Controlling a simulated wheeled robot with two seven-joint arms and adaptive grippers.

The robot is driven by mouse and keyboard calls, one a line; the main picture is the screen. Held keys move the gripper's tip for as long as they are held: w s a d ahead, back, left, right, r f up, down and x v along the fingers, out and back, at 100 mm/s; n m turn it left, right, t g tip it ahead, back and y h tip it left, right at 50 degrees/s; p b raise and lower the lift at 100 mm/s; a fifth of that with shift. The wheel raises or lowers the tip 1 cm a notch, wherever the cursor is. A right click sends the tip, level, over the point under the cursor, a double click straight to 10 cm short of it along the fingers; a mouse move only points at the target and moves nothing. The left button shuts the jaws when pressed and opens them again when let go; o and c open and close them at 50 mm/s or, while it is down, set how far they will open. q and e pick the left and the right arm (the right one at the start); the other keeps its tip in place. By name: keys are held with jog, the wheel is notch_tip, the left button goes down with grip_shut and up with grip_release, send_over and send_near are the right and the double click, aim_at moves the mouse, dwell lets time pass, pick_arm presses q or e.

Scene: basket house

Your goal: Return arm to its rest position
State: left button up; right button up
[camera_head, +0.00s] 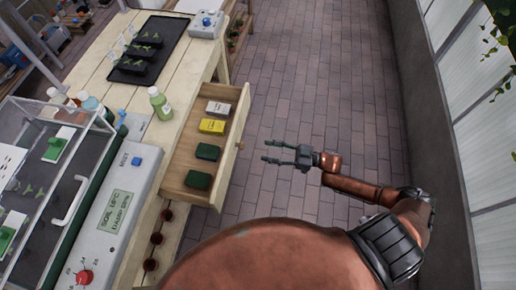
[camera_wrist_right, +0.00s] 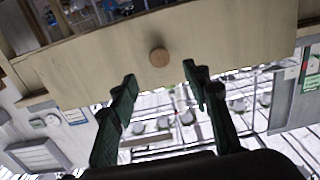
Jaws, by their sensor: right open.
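My right arm (camera_head: 365,190) reaches in from the lower right in the head view. Its gripper (camera_head: 268,150) is open and empty, with its fingers pointing left. It is to the right of an open wooden drawer (camera_head: 232,158), apart from it. In the right wrist view the two dark green fingers (camera_wrist_right: 162,90) are spread with nothing between them. The drawer front with its round knob (camera_wrist_right: 159,57) shows beyond them. My left gripper is not in view.
The drawer holds a white box (camera_head: 218,108), a yellow box (camera_head: 212,126) and two green boxes (camera_head: 207,151). A wooden bench (camera_head: 185,85) carries a black tray (camera_head: 150,48) and a bottle (camera_head: 160,103). A wall (camera_head: 425,100) stands at right. The brick floor (camera_head: 310,80) between is clear.

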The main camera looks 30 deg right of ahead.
jog(key=shift+v, duration=0.95)
